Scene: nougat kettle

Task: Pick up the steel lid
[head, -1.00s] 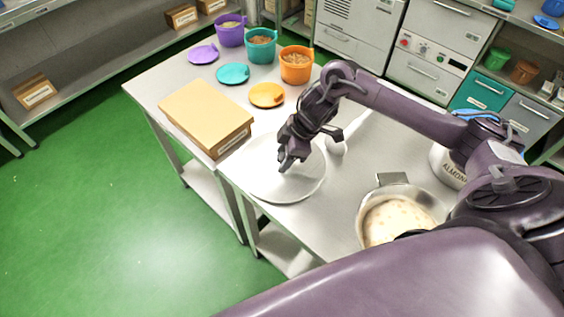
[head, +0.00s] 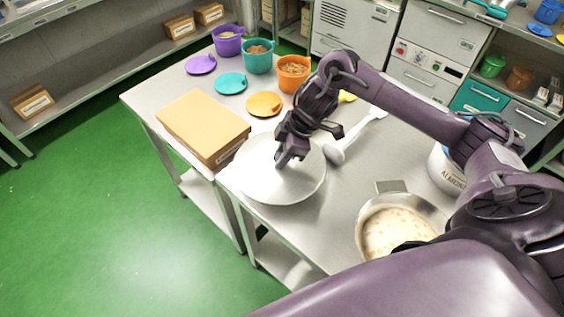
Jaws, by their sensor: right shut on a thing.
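The steel lid (head: 262,184) is a wide, shiny round disc at the left end of the near steel table, with its edge over the table's left side. My right gripper (head: 285,161) comes down from above near the lid's middle and is shut on it. The jaws cover the lid's handle. Whether the lid rests on the table or is just clear of it is hard to tell. The kettle (head: 396,228), a steel pot of pale nougat mix, stands to the right. My left gripper is out of view.
A white spoon or ladle (head: 352,140) lies right of the lid. A white almond tub (head: 446,172) stands behind my arm. A cardboard box (head: 200,123) is left of the lid. Purple (head: 228,42), teal (head: 259,57) and orange (head: 293,74) tubs with loose lids stand farther back.

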